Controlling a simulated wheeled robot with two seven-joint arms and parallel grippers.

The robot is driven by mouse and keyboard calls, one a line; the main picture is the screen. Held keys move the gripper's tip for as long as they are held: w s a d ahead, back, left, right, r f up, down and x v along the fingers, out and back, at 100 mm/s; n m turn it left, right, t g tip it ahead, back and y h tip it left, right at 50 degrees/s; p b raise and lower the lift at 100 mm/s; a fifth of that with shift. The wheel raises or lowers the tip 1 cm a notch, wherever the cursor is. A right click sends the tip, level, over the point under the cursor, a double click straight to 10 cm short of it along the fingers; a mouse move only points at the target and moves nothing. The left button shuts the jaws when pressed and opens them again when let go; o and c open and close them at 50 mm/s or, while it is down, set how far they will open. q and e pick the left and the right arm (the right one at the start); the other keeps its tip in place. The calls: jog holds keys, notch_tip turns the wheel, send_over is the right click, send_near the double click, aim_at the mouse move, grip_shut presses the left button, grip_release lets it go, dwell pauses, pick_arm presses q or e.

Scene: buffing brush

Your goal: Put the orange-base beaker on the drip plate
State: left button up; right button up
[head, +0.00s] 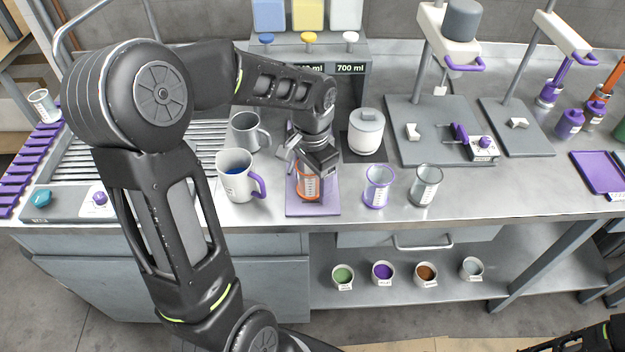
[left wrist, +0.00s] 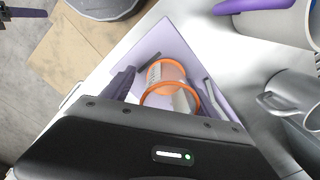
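The orange-base beaker (head: 308,187) is upright over the lavender plate (head: 327,208) at the front of the counter and appears to stand on it. In the left wrist view the beaker (left wrist: 167,72) shows its orange rim and base, with the lavender plate (left wrist: 152,42) around it. My left gripper (head: 312,168) is lowered over the beaker and partly hides it. Its fingers (left wrist: 168,88) are on either side of the beaker, with a visible gap on the left side, so it looks open. My right gripper does not show clearly; only a dark arm part is at the lower right corner.
A white mug (head: 236,176) with a purple handle stands close left of the plate, a grey mug (head: 246,132) behind it. A purple-base beaker (head: 379,186) and a grey beaker (head: 425,185) stand to the right. A white pot (head: 366,132) is behind.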

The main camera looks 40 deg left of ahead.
pick_arm(q)
notch_tip(320, 180, up, 12)
jog(key=shift+r+b, duration=0.15)
jog(key=shift+b, duration=0.2)
dwell(0.5)
dwell(0.6)
